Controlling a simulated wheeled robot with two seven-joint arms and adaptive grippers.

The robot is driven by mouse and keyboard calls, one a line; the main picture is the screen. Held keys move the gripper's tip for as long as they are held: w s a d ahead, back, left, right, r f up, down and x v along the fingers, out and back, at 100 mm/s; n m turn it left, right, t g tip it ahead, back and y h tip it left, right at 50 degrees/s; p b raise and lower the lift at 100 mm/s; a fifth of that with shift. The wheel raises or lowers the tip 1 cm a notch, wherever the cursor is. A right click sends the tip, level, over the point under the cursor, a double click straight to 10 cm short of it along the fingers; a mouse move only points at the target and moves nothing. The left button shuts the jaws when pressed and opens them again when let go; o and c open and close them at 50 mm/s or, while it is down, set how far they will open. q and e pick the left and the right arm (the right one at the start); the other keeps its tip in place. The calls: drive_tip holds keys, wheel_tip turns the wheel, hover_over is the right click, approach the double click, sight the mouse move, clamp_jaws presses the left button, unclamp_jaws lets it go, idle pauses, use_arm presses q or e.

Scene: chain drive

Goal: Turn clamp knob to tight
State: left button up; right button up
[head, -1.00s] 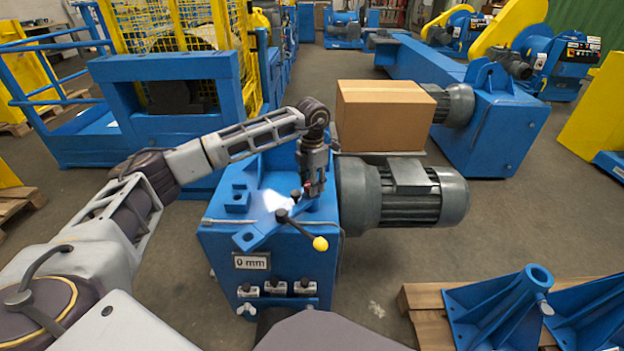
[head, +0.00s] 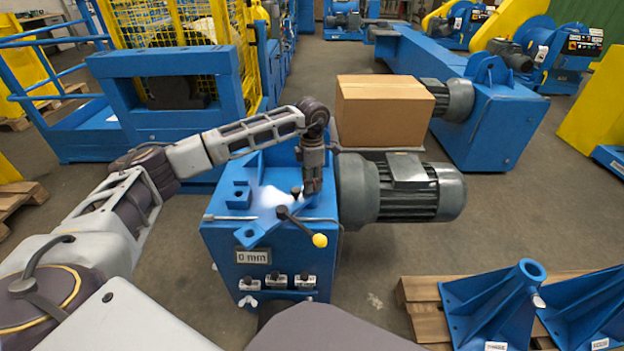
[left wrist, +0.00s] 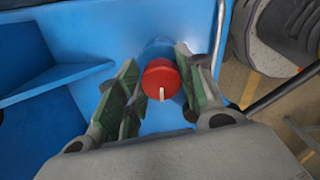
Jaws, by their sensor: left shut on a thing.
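The clamp knob (left wrist: 160,78) is red and round with a short white pointer mark, seen in the left wrist view. The mark points to the near side of that picture. My left gripper (head: 312,188) reaches down onto the blue machine (head: 222,250) in the head view. In the left wrist view its two green-padded fingers (left wrist: 160,90) stand on both sides of the knob, shut on it. In the head view the gripper mostly hides the knob. My right gripper is not in view.
A black lever with a yellow ball (head: 319,240) sticks out just in front of the gripper. A "0 mm" plate (head: 253,256) is on the machine's front. A grey motor (head: 415,188) stands close on the right, with a cardboard box (head: 380,112) behind it.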

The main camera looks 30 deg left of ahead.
use_arm(q)
drive_tip(key=o, duration=1)
wheel_tip(320, 180, up, 12)
idle(0.6)
idle(0.5)
